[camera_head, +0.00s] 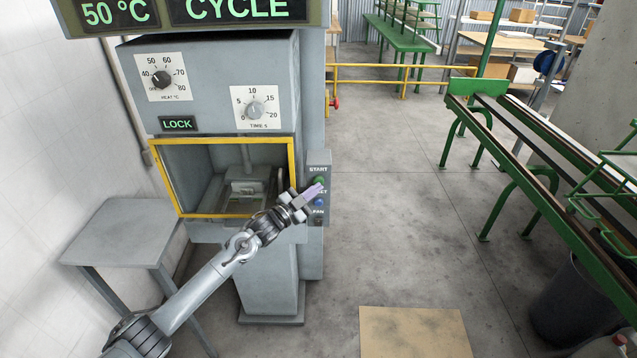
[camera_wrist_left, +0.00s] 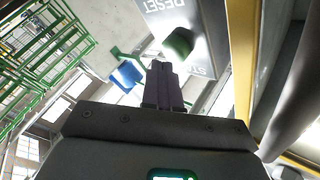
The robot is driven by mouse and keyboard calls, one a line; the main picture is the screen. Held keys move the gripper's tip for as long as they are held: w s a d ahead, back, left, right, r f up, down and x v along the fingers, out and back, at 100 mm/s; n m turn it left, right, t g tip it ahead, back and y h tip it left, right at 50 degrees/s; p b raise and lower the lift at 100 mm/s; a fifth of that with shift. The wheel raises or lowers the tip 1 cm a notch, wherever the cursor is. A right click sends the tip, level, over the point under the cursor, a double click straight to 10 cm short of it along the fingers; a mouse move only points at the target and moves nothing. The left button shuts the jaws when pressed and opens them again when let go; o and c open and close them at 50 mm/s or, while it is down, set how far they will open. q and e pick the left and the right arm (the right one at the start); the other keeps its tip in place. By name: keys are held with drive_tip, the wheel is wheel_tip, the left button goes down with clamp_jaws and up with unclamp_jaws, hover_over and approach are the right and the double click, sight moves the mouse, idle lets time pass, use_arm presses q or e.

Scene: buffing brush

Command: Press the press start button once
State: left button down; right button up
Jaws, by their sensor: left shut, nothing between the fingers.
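The press start button is a green button (camera_head: 319,181) under the word START, at the top of the grey button panel on the press's right side. It also shows in the left wrist view as a green button (camera_wrist_left: 180,42), just beyond the fingertips. My left gripper (camera_head: 313,192) is shut and empty, in front of the panel and partly covering it. Its closed fingers (camera_wrist_left: 163,75) point towards the green button; I cannot tell whether they touch it. A blue button (camera_head: 319,202) sits below. My right gripper is out of view.
The press (camera_head: 215,95) has dials, a lit LOCK sign (camera_head: 178,124) and a display reading 50 °C and CYCLE. Its yellow-framed opening (camera_head: 292,160) is left of the panel. A grey side table (camera_head: 125,232) stands at left. The floor right of the press is mostly clear.

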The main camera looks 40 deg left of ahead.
use_arm(q)
drive_tip(key=s+d+p, duration=0.3)
drive_tip(key=s+p, duration=0.1)
drive_tip(key=shift+d, duration=0.15)
idle(0.9)
